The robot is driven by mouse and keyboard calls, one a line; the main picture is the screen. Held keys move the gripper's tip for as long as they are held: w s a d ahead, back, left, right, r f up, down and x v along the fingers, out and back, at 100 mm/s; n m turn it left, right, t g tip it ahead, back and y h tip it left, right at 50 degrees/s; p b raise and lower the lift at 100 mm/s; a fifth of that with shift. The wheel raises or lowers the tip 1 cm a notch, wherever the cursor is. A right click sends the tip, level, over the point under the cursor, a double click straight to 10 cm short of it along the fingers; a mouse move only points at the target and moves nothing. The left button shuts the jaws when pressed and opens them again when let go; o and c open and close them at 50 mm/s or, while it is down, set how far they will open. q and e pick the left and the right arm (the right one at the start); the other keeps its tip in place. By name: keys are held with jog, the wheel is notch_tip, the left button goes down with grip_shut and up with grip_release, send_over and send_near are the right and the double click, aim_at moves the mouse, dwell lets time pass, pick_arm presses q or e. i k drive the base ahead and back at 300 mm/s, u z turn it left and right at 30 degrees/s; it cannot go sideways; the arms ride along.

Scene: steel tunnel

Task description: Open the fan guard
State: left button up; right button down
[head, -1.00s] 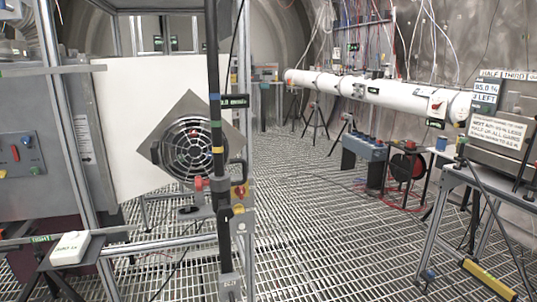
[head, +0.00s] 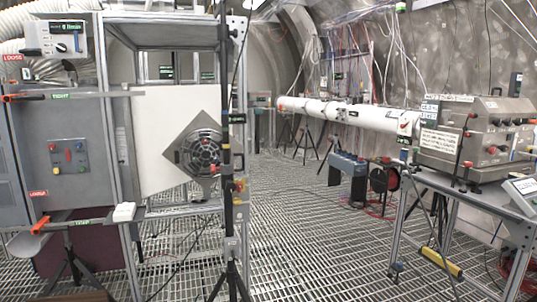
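A round fan with a ringed guard (head: 200,151) sits on a grey diamond-shaped plate (head: 178,157), fixed to a white panel (head: 160,112) inside a metal frame left of centre. The guard lies flat against the plate and looks closed. A dark vertical pole with coloured bands (head: 226,130) stands in front and covers the plate's right side. Neither of my grippers shows in the head view.
A grey cabinet with a button panel (head: 68,156) stands left of the frame. A tripod foot (head: 230,284) stands on the grating below the pole. A steel bench (head: 470,188) with a grey instrument box (head: 476,137) is at the right. The grating floor (head: 300,240) between is clear.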

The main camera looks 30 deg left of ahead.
aim_at(200, 130)
jog(key=u, duration=0.05)
jog(key=i, duration=2.75)
jog(key=u, duration=1.6)
jog(key=i, duration=1.65)
jog(key=u, duration=1.3)
